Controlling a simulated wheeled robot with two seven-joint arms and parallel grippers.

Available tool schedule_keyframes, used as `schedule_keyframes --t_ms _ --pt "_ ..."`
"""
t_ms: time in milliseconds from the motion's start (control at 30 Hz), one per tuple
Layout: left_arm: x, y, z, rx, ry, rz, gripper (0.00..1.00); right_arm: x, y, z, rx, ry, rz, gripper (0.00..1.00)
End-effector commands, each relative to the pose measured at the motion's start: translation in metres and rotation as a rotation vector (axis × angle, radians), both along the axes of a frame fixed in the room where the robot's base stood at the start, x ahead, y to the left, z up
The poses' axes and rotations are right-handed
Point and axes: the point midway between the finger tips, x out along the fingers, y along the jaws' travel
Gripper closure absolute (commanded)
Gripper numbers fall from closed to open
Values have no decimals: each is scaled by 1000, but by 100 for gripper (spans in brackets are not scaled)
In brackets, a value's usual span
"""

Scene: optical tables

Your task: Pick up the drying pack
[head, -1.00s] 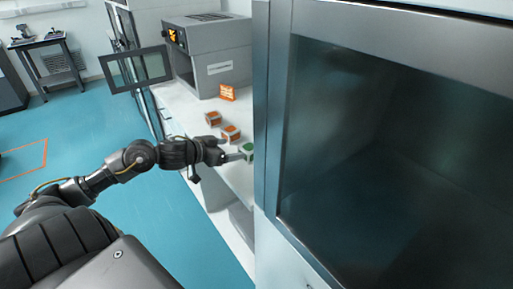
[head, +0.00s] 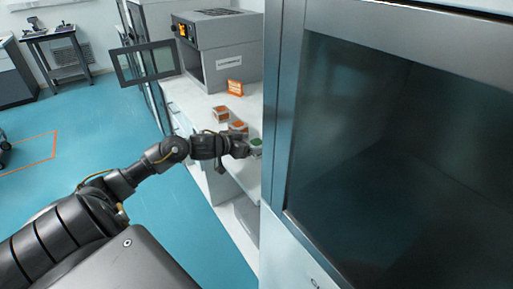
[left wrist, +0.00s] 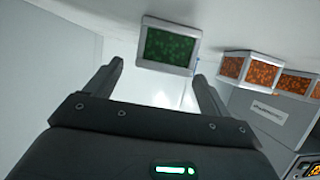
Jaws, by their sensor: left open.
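A drying pack with a green window (left wrist: 168,46) and a pale frame lies on the white bench. In the head view the green pack (head: 256,144) shows partly behind my left gripper (head: 248,149). In the left wrist view my left gripper (left wrist: 158,76) is open, with the green pack just beyond its fingertips and nothing held. Two similar packs with orange windows, a nearer one (head: 238,126) and a farther one (head: 221,113), stand in a row behind it; they also show at the right of the left wrist view (left wrist: 250,69). My right gripper is not in view.
A framed glass door (head: 146,63) stands open at left. A large dark-windowed cabinet (head: 400,150) fills the right side, close to the gripper.

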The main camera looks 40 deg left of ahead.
Motion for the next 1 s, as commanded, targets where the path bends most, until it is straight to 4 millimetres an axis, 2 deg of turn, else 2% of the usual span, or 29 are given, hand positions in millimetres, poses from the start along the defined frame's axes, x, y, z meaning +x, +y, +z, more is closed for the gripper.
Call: schedule_keyframes --t_ms 200,533,900,1000 --pt "27 -4 -12 -3 -1 2 18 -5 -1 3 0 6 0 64" --pt "32 -5 -16 0 -1 1 19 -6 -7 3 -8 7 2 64" --pt "32 -5 -16 0 0 1 68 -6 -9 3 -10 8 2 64" --pt "32 -5 -15 0 -2 1 70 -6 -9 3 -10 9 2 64"
